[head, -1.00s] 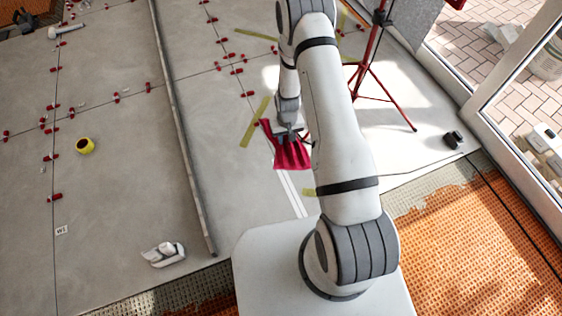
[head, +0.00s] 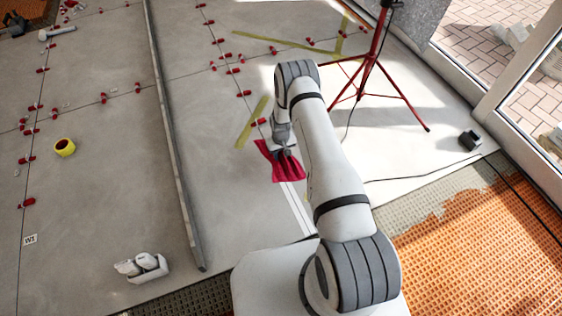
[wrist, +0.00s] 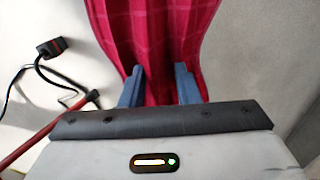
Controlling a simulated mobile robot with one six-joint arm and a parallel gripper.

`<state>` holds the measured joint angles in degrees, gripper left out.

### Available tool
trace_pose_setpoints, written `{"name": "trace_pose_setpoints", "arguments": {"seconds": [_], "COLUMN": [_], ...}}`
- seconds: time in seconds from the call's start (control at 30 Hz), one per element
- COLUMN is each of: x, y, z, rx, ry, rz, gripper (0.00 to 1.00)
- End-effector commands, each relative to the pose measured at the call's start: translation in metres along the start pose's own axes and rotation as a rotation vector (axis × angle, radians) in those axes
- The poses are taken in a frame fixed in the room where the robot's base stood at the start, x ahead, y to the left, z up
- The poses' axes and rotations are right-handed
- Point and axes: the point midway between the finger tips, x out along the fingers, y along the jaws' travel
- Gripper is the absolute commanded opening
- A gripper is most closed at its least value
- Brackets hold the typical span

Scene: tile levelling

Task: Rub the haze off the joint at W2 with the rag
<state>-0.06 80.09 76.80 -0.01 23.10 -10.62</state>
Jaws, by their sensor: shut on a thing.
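A crimson rag (head: 287,169) hangs from my gripper (head: 284,152) over the pale tile floor, beside a joint with whitish streaks (head: 296,207). In the wrist view the rag (wrist: 160,35) spreads out beyond my two blue fingers (wrist: 158,88), which are shut on it. I cannot tell whether the rag touches the floor. A small label (head: 30,239) stands by a joint at the far left; its text is too small to read surely. No W2 label is readable.
A red tripod (head: 370,75) stands behind with a cable on the floor. A long straightedge (head: 172,140) lies left of the rag. Orange matting (head: 480,250) covers the right front.

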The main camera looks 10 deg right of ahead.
Motion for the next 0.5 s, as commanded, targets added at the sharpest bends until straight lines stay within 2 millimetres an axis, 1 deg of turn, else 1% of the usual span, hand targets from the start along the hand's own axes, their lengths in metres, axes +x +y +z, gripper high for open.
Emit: {"name": "trace_pose_setpoints", "arguments": {"seconds": [0.03, 0.33, 0.5], "x": [0.010, 0.023, 0.041], "y": [0.000, 0.000, 0.000], "z": [-0.002, -0.004, -0.004], "rx": [-0.003, -0.009, -0.009], "ry": [0.001, -0.001, -0.001], "rz": [0.000, 0.000, 0.000], "gripper": [0.00, 0.00, 0.00]}}
